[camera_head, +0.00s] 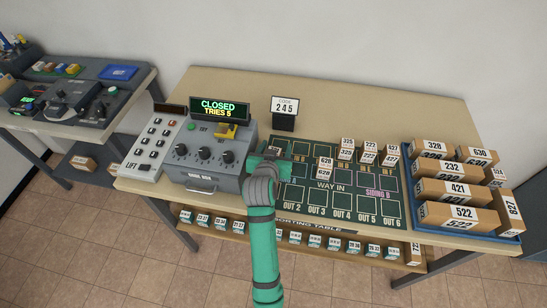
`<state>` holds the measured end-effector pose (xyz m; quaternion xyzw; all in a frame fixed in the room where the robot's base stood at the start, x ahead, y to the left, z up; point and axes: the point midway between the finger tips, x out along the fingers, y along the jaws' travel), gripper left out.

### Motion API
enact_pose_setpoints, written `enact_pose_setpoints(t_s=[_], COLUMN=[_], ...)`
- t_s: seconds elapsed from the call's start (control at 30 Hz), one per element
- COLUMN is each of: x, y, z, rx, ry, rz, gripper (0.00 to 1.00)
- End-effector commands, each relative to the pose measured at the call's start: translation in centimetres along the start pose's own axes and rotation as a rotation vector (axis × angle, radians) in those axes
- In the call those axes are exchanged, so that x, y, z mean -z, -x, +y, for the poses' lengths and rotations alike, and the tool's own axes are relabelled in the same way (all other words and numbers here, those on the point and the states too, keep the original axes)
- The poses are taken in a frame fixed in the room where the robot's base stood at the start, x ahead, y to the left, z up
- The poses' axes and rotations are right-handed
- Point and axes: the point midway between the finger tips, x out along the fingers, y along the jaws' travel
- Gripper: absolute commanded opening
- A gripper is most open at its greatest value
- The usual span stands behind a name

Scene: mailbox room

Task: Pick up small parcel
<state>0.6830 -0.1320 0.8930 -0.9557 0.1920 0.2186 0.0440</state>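Several small parcels with white number labels stand on the dark green sorting board (342,205). One labelled 628 (325,168) is nearest my gripper, to its right. Others, labelled 325 (346,149), 327 (369,151) and one with a less legible number (390,154), stand toward the back right of the board. My green and grey gripper (274,151) is over the left edge of the board, beside the grey box. Its fingers are too small and covered by my arm to show whether they are open or hold anything.
The grey dial box (203,160) has a "CLOSED TRIES 5" display (219,107). A code stand reading 245 (285,112) is behind the board. A blue tray (424,227) holds larger cartons at right. More small parcels line the lower shelf (290,243).

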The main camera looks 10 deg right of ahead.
Motion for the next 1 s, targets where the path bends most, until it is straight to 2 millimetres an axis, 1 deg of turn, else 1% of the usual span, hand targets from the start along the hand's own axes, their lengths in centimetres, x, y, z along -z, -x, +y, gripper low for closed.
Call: enact_pose_setpoints(t_s=[0.03, 0.07, 0.1, 0.17, 0.2, 0.57, 0.73, 1.0], x=[0.0, 0.0, 0.0, 0.0, 0.0, 0.2, 1.1, 3.3], y=[0.0, 0.0, 0.0, 0.0, 0.0, 0.1, 0.5, 1.9], z=[0.0, 0.0, 0.0, 0.0, 0.0, 0.0, 0.0, 0.0], rx=[0.000, 0.000, 0.000, 0.000, 0.000, 0.000, 0.000, 0.000], ry=[0.000, 0.000, 0.000, 0.000, 0.000, 0.000, 0.000, -0.001], rz=[0.000, 0.000, 0.000, 0.000, 0.000, 0.001, 0.002, 0.003], gripper=[0.44, 0.37, 0.28, 0.13, 0.10, 0.10, 0.10, 0.10])
